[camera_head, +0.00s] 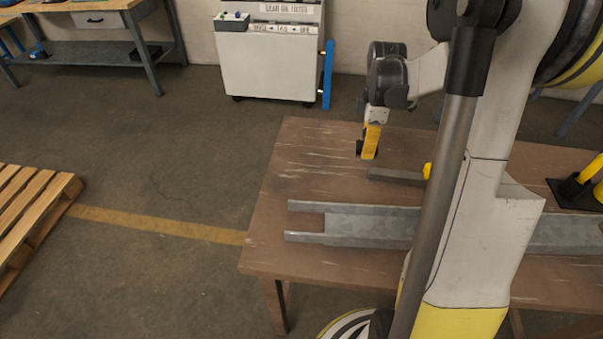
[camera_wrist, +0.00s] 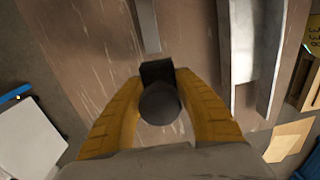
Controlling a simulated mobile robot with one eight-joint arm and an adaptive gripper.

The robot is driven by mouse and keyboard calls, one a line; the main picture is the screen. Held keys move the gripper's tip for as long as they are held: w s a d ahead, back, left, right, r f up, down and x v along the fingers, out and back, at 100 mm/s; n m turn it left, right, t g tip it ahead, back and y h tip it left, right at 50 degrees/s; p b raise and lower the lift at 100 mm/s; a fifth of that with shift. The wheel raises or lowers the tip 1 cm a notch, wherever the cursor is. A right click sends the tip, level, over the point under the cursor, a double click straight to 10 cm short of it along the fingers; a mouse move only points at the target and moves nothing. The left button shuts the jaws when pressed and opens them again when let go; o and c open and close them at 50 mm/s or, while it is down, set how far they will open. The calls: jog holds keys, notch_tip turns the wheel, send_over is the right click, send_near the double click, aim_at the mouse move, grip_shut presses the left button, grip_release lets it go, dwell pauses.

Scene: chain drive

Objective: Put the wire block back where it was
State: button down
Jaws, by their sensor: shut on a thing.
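The wire block seems to be the small black block (camera_wrist: 157,70) between my yellow fingers in the wrist view. A dark round part (camera_wrist: 160,104) shows just below it there; I cannot tell if it belongs to the block. My gripper (camera_wrist: 160,88) is shut on the block. In the head view my gripper (camera_head: 368,150) points down at the back of the brown table (camera_head: 290,180), and a bit of the black block (camera_head: 359,147) shows at its tip. I cannot tell the exact gap between block and table.
A dark grey bar (camera_head: 396,176) with a yellow end lies just in front of my gripper; it also shows in the wrist view (camera_wrist: 148,26). A long grey metal channel (camera_head: 370,226) lies nearer the front. A black-and-yellow object (camera_head: 580,192) stands at the right. The table's left part is clear.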

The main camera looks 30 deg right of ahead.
jog(key=b, duration=0.3)
send_over(325, 175)
notch_tip(325, 175, down, 7)
jog(key=shift+s+r, duration=0.1)
jog(key=shift+r, duration=0.05)
jog(key=shift+f+b, duration=1)
jog(key=shift+f, duration=0.9)
jog(key=shift+f, duration=0.2)
jog(key=c, duration=1)
grip_release()
jog(key=shift+o, duration=0.2)
jog(key=shift+r, duration=0.1)
